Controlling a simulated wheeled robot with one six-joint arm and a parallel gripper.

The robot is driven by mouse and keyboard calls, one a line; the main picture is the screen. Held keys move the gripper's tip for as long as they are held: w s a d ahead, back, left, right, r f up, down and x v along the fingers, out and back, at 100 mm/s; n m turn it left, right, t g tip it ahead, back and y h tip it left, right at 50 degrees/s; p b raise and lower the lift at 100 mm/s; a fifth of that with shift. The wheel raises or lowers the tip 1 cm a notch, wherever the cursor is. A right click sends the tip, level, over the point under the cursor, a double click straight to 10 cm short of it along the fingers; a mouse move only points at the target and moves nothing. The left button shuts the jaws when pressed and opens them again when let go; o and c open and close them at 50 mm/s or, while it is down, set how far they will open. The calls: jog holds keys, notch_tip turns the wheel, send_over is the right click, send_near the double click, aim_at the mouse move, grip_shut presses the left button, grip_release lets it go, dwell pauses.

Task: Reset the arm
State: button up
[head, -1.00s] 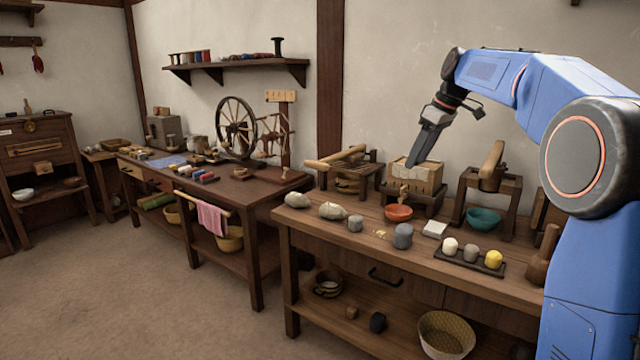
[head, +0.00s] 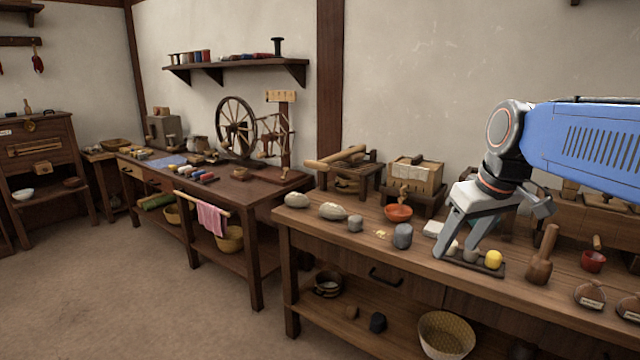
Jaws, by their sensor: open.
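My gripper (head: 460,250) points down over the right part of the near workbench (head: 390,262). Its two grey fingers are spread apart and I see nothing held between them. The fingertips are in front of a small dark tray (head: 488,268) with several small rounded pieces, among them a yellow one (head: 494,259). The fingers partly hide the other pieces on the tray. I cannot tell whether the fingertips touch the tray. My blue arm reaches in from the right edge.
An orange bowl (head: 398,213), a grey lump (head: 403,236) and pale stones (head: 333,211) stand left of my gripper. A wooden mallet-like tool (head: 541,256) and a red cup (head: 593,261) stand to the right. A wooden box (head: 416,176) is behind.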

jog(key=s+d+f+m+h, duration=0.1)
jog(key=s+f+m, duration=0.2)
jog(key=s+f, duration=1.2)
jog(key=shift+s+d+f+t, duration=0.15)
jog(key=shift+s+t, duration=0.25)
jog(key=shift+s, duration=0.75)
